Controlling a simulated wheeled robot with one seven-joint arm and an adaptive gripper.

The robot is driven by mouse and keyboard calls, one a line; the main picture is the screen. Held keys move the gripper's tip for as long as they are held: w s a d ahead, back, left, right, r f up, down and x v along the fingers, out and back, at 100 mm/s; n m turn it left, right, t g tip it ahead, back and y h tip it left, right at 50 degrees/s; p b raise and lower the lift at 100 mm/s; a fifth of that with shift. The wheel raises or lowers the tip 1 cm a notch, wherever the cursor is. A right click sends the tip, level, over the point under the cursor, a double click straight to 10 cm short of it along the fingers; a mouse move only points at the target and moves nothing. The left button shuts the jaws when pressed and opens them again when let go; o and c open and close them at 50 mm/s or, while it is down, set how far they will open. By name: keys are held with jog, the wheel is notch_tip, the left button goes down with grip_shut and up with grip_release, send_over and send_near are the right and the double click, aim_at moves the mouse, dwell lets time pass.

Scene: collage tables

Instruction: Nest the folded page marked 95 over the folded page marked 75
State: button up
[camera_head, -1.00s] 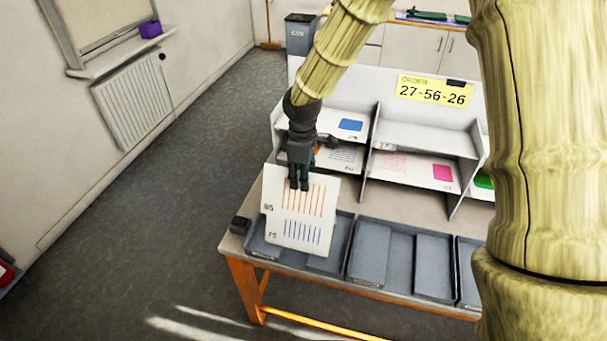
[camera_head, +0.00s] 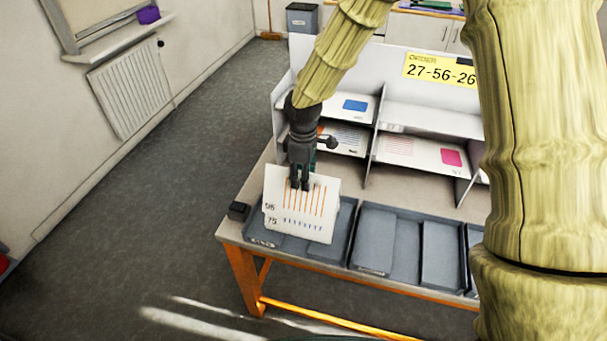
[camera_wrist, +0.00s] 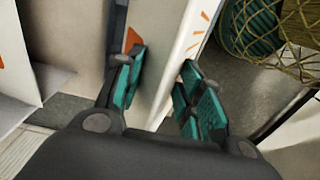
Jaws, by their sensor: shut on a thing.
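The folded page marked 95 (camera_head: 313,203), white with orange lines, is held upright by its top in my gripper (camera_head: 299,186). In the wrist view its white edge (camera_wrist: 178,70) lies between the green finger pads (camera_wrist: 158,90). The folded page marked 75 (camera_head: 300,234), white with blue lines, shows directly below it, in the left grey tray (camera_head: 344,238). The 95 page hides the upper part of the 75 page. Whether the 95 page straddles it or only stands in front of it, I cannot tell.
A grey tray with compartments (camera_head: 405,245) stands to the right on the table. A small black block (camera_head: 238,211) sits at the table's left corner. Behind is a white shelf unit (camera_head: 425,122) holding printed sheets, with a yellow order sign (camera_head: 438,70).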

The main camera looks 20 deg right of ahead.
jog(key=f, duration=0.2)
jog(key=shift+w+a+f+b, duration=0.1)
jog(key=shift+w+f+b, duration=0.15)
jog(key=shift+f+b, duration=0.05)
jog(key=shift+s+f+b, duration=0.2)
jog(key=shift+f+b, duration=0.2)
jog(key=shift+f, duration=0.4)
jog(key=shift+w+f+b, duration=0.1)
jog(key=shift+f+b, duration=0.2)
jog(key=shift+f, duration=0.6)
jog(key=o, duration=0.9)
jog(key=shift+r, duration=0.1)
notch_tip(320, 180, up, 12)
jog(key=shift+f, duration=0.15)
